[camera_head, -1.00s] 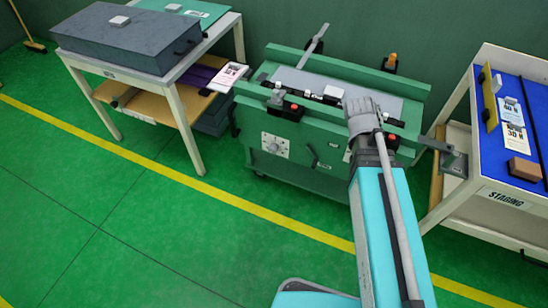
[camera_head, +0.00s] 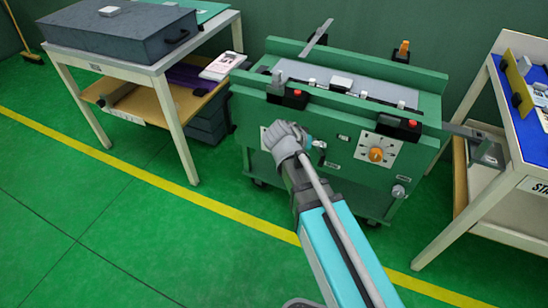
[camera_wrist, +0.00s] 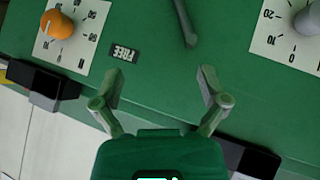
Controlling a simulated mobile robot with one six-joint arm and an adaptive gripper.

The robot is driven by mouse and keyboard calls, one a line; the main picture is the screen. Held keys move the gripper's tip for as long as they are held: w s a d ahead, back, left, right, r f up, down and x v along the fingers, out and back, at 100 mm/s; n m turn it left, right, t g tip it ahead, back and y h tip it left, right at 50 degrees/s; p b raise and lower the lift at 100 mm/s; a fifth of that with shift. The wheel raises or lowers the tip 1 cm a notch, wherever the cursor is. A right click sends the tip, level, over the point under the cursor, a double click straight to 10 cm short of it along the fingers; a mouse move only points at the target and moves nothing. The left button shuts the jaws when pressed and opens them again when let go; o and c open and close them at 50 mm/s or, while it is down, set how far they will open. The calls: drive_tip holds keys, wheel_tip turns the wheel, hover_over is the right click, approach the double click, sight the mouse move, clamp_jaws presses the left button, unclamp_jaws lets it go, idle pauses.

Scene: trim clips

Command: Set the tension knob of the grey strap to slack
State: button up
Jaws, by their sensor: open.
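The green machine (camera_head: 345,180) carries two dial plates on its front. The orange knob (camera_head: 376,154) is on the right plate and shows at upper left in the wrist view (camera_wrist: 57,25). The grey knob (camera_wrist: 307,20) is cut off at upper right in the wrist view. In the head view my arm hides most of its plate (camera_head: 264,138). I cannot tell from the pictures which knob belongs to the grey strap. My gripper (camera_wrist: 161,76) is open and empty in front of the panel, between the two dials.
A dark green handle (camera_wrist: 186,22) and a small upside-down FREE label (camera_wrist: 124,53) lie between the dials.

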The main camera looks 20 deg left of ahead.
drive_tip(key=s+a+f+t+y+b, duration=0.1)
drive_tip(key=a+f+b, duration=0.3)
drive_tip(key=a, duration=0.5)
drive_tip(key=s+a+f+n+t+y+b, duration=0.1)
drive_tip(key=s+a+f+t+b, duration=0.2)
drive_tip(key=a+b, duration=0.6)
wheel_tip(320, 180, down, 3)
drive_tip(key=shift+s+r+t+b, duration=0.2)
drive_tip(key=shift+s+t+b, duration=0.1)
drive_tip(key=shift+t, duration=0.2)
drive_tip(key=b+x, duration=0.5)
drive_tip(key=x, duration=0.9)
drive_tip(key=shift+a, duration=0.15)
